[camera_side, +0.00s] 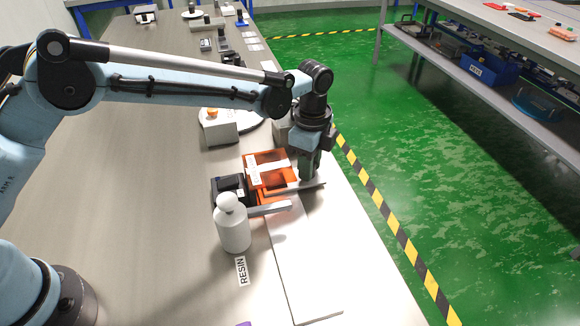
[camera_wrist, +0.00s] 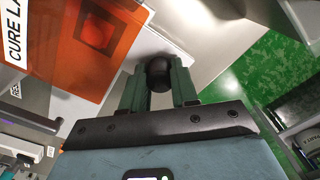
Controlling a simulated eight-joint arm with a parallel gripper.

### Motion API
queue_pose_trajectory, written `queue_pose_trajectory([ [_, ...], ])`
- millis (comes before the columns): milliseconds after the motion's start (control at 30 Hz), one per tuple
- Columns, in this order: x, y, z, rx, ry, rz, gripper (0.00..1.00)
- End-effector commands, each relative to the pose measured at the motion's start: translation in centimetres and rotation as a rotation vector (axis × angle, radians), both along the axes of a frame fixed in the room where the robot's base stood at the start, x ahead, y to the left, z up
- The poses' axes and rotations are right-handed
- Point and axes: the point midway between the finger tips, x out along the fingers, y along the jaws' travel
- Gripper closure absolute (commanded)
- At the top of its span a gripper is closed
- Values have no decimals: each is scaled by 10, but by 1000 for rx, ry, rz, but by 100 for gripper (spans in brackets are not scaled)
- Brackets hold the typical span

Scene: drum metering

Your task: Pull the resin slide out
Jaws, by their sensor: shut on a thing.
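The resin slide (camera_side: 312,185) is a thin grey plate that sticks out to the right of an orange see-through cure-lamp housing (camera_side: 262,160). The housing carries a white band and stands on the table. In the wrist view the slide (camera_wrist: 150,38) reaches out beside the orange housing (camera_wrist: 95,35), with a round black knob (camera_wrist: 159,72) near its edge. My gripper (camera_side: 306,172) points down at the slide's outer part. In the wrist view my gripper (camera_wrist: 160,82) has its green fingers shut on the knob. The slide's inner end is not clear to see.
A white bottle (camera_side: 233,228) stands in front of the housing, near a RESIN label (camera_side: 241,271). A long pale panel (camera_side: 300,270) lies on the table in front. A grey box with an orange button (camera_side: 218,130) is behind. The right table edge is close to my gripper.

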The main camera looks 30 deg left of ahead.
Motion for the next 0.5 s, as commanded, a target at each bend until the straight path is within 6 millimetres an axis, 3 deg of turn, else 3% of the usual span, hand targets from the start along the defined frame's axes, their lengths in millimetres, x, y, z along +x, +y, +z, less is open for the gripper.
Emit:
queue_pose_trajectory([
  [267,-10,-10,0,0,1,-3,100],
  [500,-43,-43,1,0,1,-6,100],
])
